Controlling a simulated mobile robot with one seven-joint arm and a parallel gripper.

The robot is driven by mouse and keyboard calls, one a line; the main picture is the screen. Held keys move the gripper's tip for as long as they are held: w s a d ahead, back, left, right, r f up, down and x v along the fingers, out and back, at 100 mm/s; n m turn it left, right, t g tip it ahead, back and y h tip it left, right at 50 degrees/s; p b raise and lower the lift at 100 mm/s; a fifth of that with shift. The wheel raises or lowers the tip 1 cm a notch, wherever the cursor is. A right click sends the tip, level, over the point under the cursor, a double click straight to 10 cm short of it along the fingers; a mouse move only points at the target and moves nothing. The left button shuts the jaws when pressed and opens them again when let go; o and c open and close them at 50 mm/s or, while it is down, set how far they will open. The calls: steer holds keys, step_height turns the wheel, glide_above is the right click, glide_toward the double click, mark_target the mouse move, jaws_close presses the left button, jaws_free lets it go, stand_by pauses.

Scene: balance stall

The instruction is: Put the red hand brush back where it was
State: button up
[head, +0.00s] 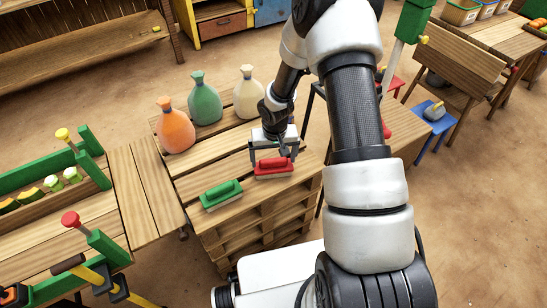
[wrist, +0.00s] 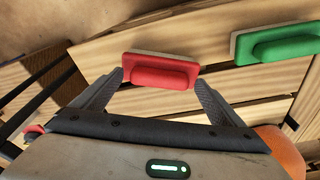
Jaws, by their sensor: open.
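The red hand brush (head: 274,167) lies on the slatted pallet top, near its front edge, with its handle up. In the wrist view the red hand brush (wrist: 160,71) sits just ahead of and between the fingertips. My gripper (head: 271,158) is open above and behind the brush, with a finger toward each end of it. In the wrist view my gripper (wrist: 158,82) shows its fingers spread wide, with nothing held between them. Whether the fingertips touch the brush I cannot tell.
A green hand brush (head: 221,195) lies left of the red one. Orange (head: 175,127), green (head: 205,100) and cream (head: 248,92) tied sacks stand behind on the pallet (head: 185,185). A wooden bench with green parts is at left. A blue stool (head: 437,127) stands at right.

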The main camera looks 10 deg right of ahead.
step_height(320, 180, up, 12)
steer(key=s+p, duration=0.2)
steer(key=p, duration=0.1)
step_height(320, 180, up, 9)
glide_above(274, 170)
steer(key=s+d, duration=0.1)
steer(key=s+d+r+t+h, duration=0.1)
steer(key=s+r, duration=0.3)
steer(key=r, duration=0.3)
steer(key=s+r+t, duration=0.1)
steer(key=s+r, duration=0.3)
steer(key=r, duration=0.2)
steer(key=s+a+r+t+y, duration=0.1)
steer(key=s+r, duration=0.3)
steer(key=s, duration=0.3)
steer(key=s+a+r+t, duration=0.1)
steer(key=s+r, duration=0.4)
steer(key=s, duration=0.2)
step_height(274, 170, up, 17)
steer(key=p, duration=1.7)
steer(key=shift+n+p, duration=0.3)
steer(key=shift+n, duration=0.1)
steer(key=shift+d, duration=0.1)
